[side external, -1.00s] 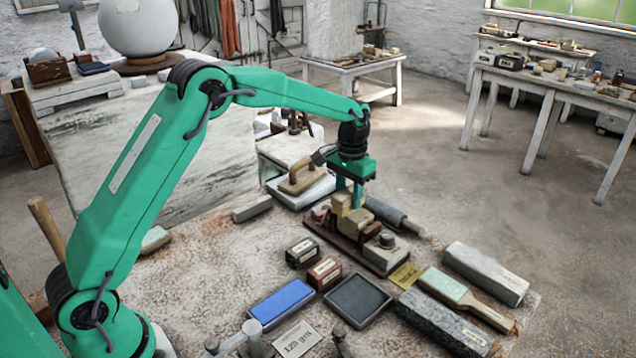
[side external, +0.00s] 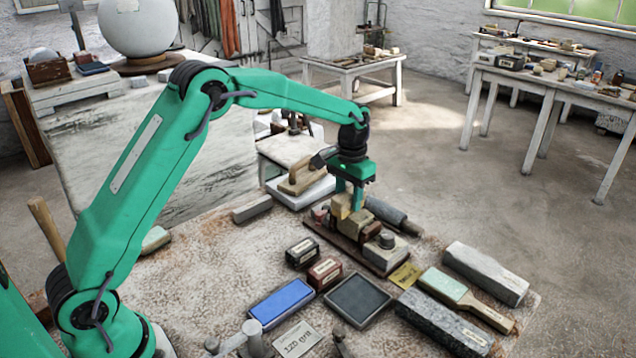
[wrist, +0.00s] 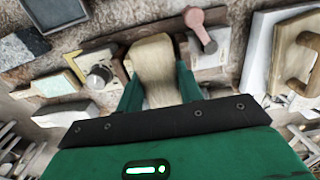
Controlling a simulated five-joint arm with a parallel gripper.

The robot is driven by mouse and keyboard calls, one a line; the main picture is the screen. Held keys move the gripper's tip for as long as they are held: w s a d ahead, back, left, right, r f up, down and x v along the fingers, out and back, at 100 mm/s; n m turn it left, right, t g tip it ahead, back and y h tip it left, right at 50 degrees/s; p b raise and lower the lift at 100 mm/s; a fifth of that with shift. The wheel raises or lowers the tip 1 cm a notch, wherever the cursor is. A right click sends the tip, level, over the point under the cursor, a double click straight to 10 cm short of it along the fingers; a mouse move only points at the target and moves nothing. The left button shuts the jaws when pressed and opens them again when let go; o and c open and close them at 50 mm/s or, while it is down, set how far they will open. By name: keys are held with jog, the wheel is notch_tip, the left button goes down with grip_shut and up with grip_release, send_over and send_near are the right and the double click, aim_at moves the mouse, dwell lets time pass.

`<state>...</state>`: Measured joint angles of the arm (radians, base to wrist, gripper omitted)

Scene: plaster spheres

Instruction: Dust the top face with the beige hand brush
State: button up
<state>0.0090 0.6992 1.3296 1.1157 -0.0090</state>
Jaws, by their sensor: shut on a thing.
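My gripper (side external: 346,192) is shut on the beige hand brush (wrist: 155,62), whose smooth wooden back fills the space between the two green fingers in the wrist view. In the side view the brush (side external: 342,203) shows just under the fingertips, over a pale block (side external: 355,222) on a dark wooden base (side external: 342,241). The brush's bristles are hidden, and I cannot tell whether they touch the block's top face.
A grey block with a round knob (side external: 386,247) sits at the base's near end. A wooden-handled float (side external: 300,182) lies behind. A blue stone (side external: 281,303), a dark tray (side external: 358,299) and a green-faced paddle (side external: 444,287) lie in front.

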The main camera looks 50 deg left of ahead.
jog(key=shift+f, duration=0.25)
jog(key=shift+w, duration=0.2)
jog(key=shift+w+r, duration=0.1)
jog(key=shift+w, duration=0.3)
jog(key=shift+w, duration=0.1)
jog(key=shift+w, duration=0.45)
jog(key=shift+s, duration=0.1)
dwell(0.3)
jog(key=shift+s, duration=1.05)
jog(key=shift+s, duration=0.2)
